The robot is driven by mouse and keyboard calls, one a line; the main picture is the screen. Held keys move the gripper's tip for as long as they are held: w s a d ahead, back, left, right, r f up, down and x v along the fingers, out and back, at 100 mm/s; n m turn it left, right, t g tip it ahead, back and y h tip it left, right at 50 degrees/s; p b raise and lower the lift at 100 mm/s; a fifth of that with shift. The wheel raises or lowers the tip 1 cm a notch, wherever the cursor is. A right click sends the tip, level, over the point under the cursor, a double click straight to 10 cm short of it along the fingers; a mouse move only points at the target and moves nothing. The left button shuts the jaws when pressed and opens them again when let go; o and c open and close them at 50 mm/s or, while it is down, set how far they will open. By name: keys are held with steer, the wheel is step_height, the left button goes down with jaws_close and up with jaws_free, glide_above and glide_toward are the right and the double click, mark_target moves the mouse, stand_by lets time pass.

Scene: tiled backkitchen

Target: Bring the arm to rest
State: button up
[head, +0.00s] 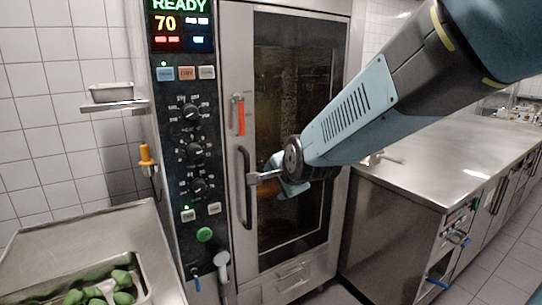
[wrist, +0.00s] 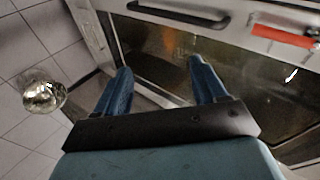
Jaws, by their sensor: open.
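My gripper (head: 285,188) is in front of the glass door of a tall steel oven (head: 290,120) in the head view, just right of the dark vertical door handle (head: 246,190). The arm reaches in from the upper right, and the wrist partly hides the fingers. In the wrist view my gripper (wrist: 160,72) has its two blue fingers spread apart with nothing between them. The door handle (wrist: 180,14) lies beyond the fingertips at the top of that view. The oven door looks closed.
An orange-red latch (head: 240,115) is on the door frame. The oven's control panel (head: 190,150) has knobs and a lit display. A steel counter (head: 440,165) stands right. A tray of green items (head: 105,285) is lower left. A round shiny object (wrist: 44,95) shows in the wrist view.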

steer(key=s+d+r+n+g+h, duration=0.1)
steer(key=s+d+n, duration=0.4)
steer(key=s+d, duration=0.5)
steer(key=s+d+r+n+g+h, duration=0.2)
steer(key=s+d+n, duration=0.4)
steer(key=s+d, duration=0.4)
steer(key=shift+d+r+g+h, duration=0.3)
steer(key=shift+d+r+g, duration=0.25)
steer(key=shift+d+g, duration=0.3)
steer(key=shift+c, duration=0.2)
